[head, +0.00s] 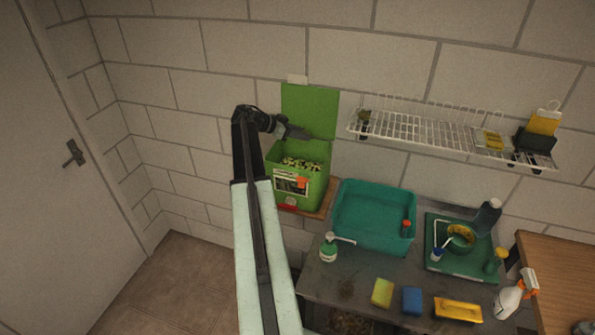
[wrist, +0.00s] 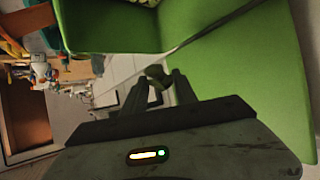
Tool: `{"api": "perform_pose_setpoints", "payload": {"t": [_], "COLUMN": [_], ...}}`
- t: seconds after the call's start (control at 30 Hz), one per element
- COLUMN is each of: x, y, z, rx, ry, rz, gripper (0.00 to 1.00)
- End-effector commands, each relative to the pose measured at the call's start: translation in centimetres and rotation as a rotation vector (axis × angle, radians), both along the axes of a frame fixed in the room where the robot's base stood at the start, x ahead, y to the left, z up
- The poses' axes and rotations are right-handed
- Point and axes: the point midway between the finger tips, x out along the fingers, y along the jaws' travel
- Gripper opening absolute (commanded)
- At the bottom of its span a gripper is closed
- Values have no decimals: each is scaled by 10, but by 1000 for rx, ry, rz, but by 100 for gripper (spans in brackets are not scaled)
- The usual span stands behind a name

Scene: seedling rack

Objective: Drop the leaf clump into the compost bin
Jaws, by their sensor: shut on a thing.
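The compost bin (head: 318,190) is a bright green box on a small wooden shelf by the wall. Its lid (head: 310,108) stands open against the wall, and pale and dark scraps show inside. My gripper (head: 298,132) is above the bin's opening, in front of the lid. In the wrist view my gripper (wrist: 156,88) is shut on a small dark green clump, the leaf clump (wrist: 155,72), at its fingertips. Green bin surfaces (wrist: 110,25) fill the upper part of that view. The clump is too small to make out in the head view.
A teal basin (head: 375,235) stands right of the bin, on a bench with a soap bottle (head: 329,248), sponges (head: 382,293) and a green tray (head: 440,262). A white wire rack (head: 420,130) is on the wall at right. Floor at left is clear.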

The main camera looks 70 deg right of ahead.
Motion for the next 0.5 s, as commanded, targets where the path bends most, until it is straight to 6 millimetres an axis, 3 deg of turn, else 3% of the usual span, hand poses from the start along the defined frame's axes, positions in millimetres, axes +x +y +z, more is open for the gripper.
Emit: {"api": "perform_pose_setpoints", "payload": {"t": [0.27,0.5], "x": [0,0], "y": [1,1], "z": [-12,-46], "rx": [0,0], "ry": [0,0], "rz": [1,0], "gripper": [0,0]}}
